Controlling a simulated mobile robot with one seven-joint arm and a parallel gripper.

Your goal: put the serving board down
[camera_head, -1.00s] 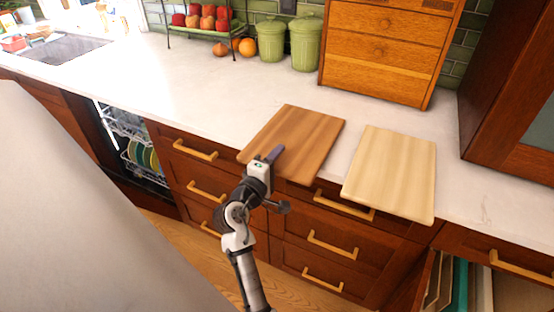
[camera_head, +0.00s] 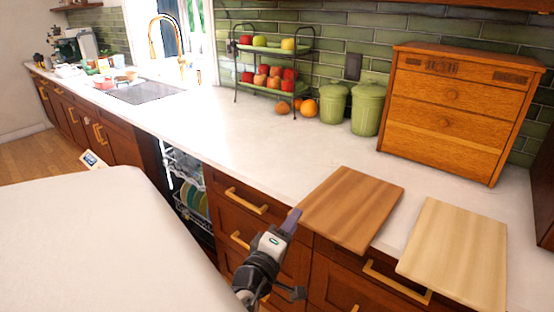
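Two rectangular boards lie side by side at the counter's front edge: a brown wooden board (camera_head: 350,209) and a pale wooden board (camera_head: 457,254). The frames do not show which one the task calls the serving board. Both look flat, with their near ends reaching slightly past the counter edge. My gripper (camera_head: 291,221) is at the left front corner of the brown board, its purple-grey fingertip pointing up at it. Only one finger shows clearly, so its opening is hidden. Whether the fingertip touches the board cannot be told.
A wooden drawer box (camera_head: 445,128), green canisters (camera_head: 350,106) and a two-tier fruit stand (camera_head: 268,84) stand behind the boards. The counter (camera_head: 235,142) left of the boards is clear. Below it is an open dishwasher (camera_head: 186,185) with plates. Drawer handles (camera_head: 247,201) stick out at the front.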

